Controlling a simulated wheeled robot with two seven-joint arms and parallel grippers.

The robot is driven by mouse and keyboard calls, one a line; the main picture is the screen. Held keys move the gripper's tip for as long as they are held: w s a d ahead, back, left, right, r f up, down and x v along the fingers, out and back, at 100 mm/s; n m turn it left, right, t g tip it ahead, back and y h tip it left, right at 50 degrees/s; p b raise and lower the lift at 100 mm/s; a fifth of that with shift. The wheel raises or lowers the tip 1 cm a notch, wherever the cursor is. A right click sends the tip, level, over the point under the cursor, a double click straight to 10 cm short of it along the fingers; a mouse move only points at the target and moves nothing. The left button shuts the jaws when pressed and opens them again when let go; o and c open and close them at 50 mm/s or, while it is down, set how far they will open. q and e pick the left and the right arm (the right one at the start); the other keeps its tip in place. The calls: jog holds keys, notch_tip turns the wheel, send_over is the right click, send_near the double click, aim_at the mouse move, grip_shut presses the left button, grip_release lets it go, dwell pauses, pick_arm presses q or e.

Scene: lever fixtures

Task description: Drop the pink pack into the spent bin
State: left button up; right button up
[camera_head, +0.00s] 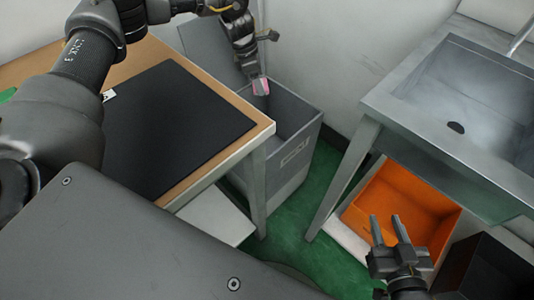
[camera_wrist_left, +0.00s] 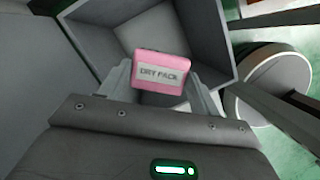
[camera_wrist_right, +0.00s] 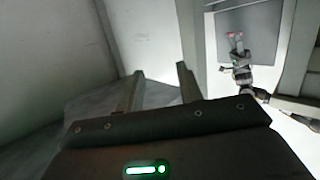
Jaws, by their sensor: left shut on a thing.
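The pink pack (camera_wrist_left: 161,71), with a white label reading "DRY PACK", is held between the fingers of my left gripper (camera_wrist_left: 165,85). In the head view my left gripper (camera_head: 259,84) holds the pack (camera_head: 264,84) above the open grey bin (camera_head: 293,150), which carries a label on its front. The left wrist view shows the bin's inside wall (camera_wrist_left: 205,40) behind the pack. My right gripper (camera_head: 391,232) is open and empty in front of the orange crate. Its parted fingers show in the right wrist view (camera_wrist_right: 160,85).
A wooden table with a black mat (camera_head: 175,115) stands left of the bin. A metal sink unit (camera_head: 440,85) stands on the right, with an orange crate (camera_head: 400,200) and a black box (camera_head: 485,270) below. Green floor (camera_head: 290,230) lies between.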

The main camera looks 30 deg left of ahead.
pick_arm(q)
notch_tip(320, 180, down, 2)
jog(key=shift+f+b, duration=0.1)
jog(key=shift+b, duration=0.9)
jog(key=shift+f+b, duration=0.8)
jog(key=shift+b, duration=0.05)
jog(key=shift+f+b, duration=0.85)
jog(key=shift+b, duration=0.15)
pick_arm(e)
notch_tip(320, 180, up, 13)
jog(key=s+t+y, duration=0.2)
jog(key=t+y, duration=0.3)
jog(key=t, duration=0.6)
jog(key=shift+s+d+y, duration=0.25)
jog(key=shift+s+y, duration=0.15)
jog(key=shift+f, duration=0.1)
pick_arm(q)
jog(key=o, duration=1.1)
jog(key=shift+c, duration=0.2)
